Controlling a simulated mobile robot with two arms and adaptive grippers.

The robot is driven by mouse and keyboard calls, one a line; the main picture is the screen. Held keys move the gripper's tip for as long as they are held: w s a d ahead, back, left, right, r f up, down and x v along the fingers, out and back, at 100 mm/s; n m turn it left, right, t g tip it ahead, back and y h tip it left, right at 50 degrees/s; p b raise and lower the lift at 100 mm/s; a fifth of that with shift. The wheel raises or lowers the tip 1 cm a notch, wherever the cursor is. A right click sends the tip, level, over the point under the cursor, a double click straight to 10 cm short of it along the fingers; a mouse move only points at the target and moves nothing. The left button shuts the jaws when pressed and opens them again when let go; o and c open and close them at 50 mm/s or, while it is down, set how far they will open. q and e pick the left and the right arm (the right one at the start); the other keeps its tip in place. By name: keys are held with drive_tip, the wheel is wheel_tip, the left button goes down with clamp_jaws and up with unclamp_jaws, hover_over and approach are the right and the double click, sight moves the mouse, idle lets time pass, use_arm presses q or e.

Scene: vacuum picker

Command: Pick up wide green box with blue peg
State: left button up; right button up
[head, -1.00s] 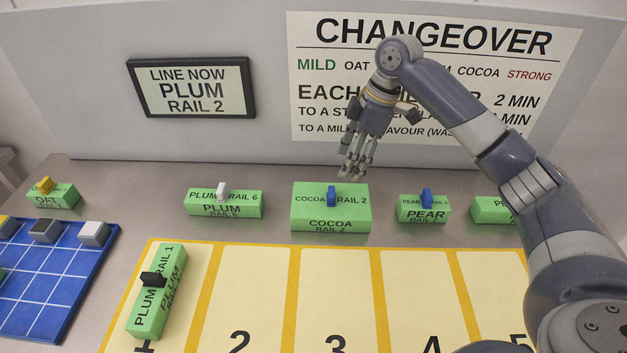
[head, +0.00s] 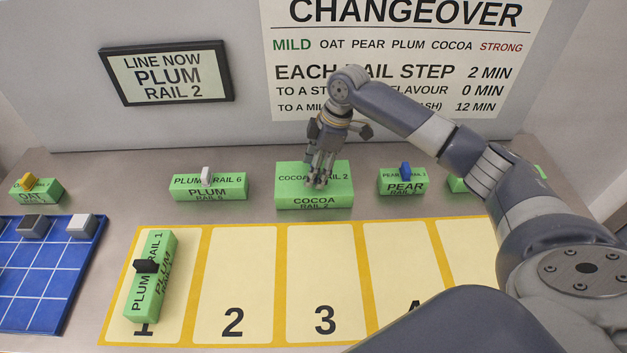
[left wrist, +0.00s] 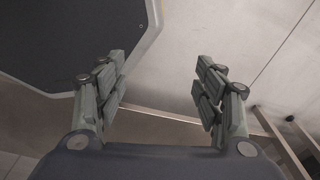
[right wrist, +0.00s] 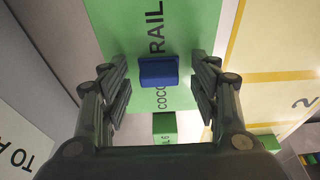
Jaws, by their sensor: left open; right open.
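The wide green box (head: 290,183), marked COCOA RAIL 2, stands at the back of the table behind slot 3. My right gripper (head: 319,184) is right over it and hides its peg in the head view. In the right wrist view the blue peg (right wrist: 158,71) sits between the two open fingers (right wrist: 160,88) on the box's green top (right wrist: 125,30). The fingers do not visibly touch the peg. My left gripper (left wrist: 160,90) is open and empty in its own wrist view, away from the boxes; it is out of the head view.
A PLUM RAIL 6 box (head: 208,188) with a white peg stands to the left, and a narrower PEAR box (head: 403,182) with a blue peg to the right. PLUM RAIL 1 (head: 152,276) lies in slot 1. Slots 2 (head: 238,270) and 3 (head: 322,270) are clear.

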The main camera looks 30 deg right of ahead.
drive_tip(key=shift+w+f, duration=0.1)
clamp_jaws()
idle(0.3)
